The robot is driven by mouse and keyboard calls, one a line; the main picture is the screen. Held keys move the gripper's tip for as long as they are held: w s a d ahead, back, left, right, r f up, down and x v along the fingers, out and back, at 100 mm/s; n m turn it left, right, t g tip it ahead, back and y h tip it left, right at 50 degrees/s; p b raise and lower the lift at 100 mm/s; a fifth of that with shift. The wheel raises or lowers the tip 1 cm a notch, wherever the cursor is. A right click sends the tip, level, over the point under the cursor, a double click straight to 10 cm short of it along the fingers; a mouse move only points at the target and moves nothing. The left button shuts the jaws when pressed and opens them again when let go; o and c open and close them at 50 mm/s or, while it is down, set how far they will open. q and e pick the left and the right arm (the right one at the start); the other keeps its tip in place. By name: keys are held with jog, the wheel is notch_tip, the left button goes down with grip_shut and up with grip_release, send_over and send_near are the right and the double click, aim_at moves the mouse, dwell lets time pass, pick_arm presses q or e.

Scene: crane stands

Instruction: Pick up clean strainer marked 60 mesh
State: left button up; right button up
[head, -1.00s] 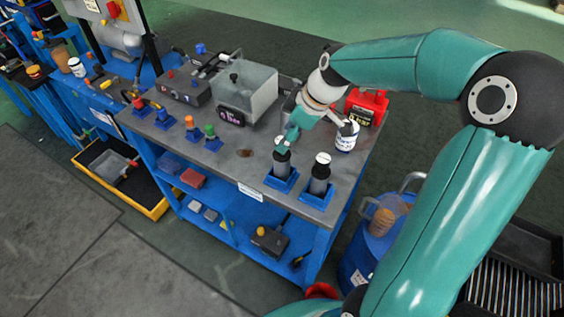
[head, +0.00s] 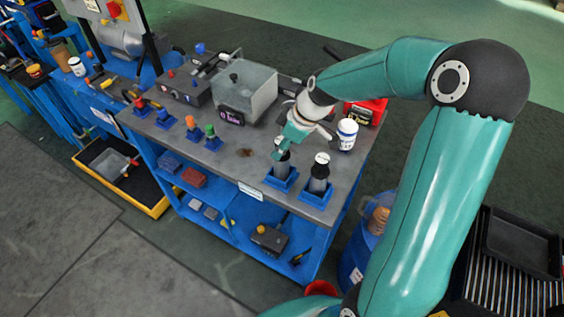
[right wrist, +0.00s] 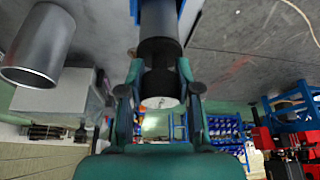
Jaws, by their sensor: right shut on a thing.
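Two dark cylindrical strainers stand upright in blue square holders at the front right of the grey bench top (head: 233,163). My right gripper (head: 281,153) is at the top of the left strainer (head: 283,168). In the right wrist view the fingers (right wrist: 160,92) are closed around its black upper part (right wrist: 160,56), with a pale round end between them. Its lower end still appears to be in its blue holder (head: 281,183). The right strainer (head: 319,172) stands free, with a white top. I cannot read any mesh marking. My left gripper is not in view.
A white jar (head: 346,134) and a red box (head: 366,111) stand behind the strainers. A grey box with a dark display (head: 246,91) is further left. An open metal cylinder (right wrist: 38,45) is close by in the right wrist view. Orange and green knobs stand left.

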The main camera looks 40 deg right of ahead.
grip_shut()
jog(key=shift+r, duration=0.1)
